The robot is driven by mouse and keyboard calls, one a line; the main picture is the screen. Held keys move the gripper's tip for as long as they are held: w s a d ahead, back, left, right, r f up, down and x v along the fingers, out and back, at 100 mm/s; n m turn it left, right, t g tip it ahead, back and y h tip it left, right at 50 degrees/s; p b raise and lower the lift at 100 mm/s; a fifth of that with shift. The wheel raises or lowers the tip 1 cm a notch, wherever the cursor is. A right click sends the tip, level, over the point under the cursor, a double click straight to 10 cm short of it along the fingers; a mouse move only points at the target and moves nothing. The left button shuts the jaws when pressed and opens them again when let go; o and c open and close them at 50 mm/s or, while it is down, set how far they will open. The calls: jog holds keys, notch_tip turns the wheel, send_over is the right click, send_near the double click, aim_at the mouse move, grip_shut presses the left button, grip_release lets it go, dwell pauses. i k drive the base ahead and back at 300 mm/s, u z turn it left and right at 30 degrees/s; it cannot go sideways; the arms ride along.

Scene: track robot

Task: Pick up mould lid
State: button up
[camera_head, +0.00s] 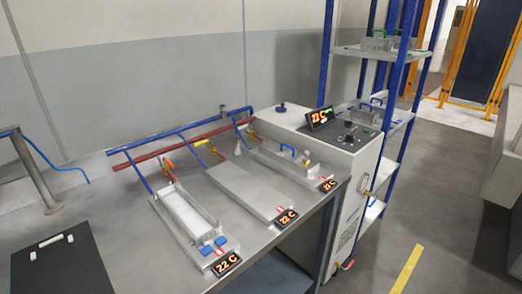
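No part is clearly marked as the mould lid, so I cannot tell which piece it is. On the bench, the left heating plate holds a long open mould (189,214) with a light inside and two blue blocks (213,245) at its near end. The right plate holds a grey mould part (275,160) with a blue handle (262,143). More handled mould parts stand on the shelf rack: one with a green handle (378,41) on the upper shelf, and one with a blue handle (374,103) lower down. My gripper is not in view.
The middle heating plate (236,190) is bare. Orange displays read 22 C. Red and blue pipes run behind the plates. A control cabinet (345,190) adjoins the bench. Floor (440,200) is clear at right.

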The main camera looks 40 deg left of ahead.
aim_at(295, 161)
jog(key=u, duration=0.7)
jog(key=i, duration=1)
jog(key=u, duration=0.7)
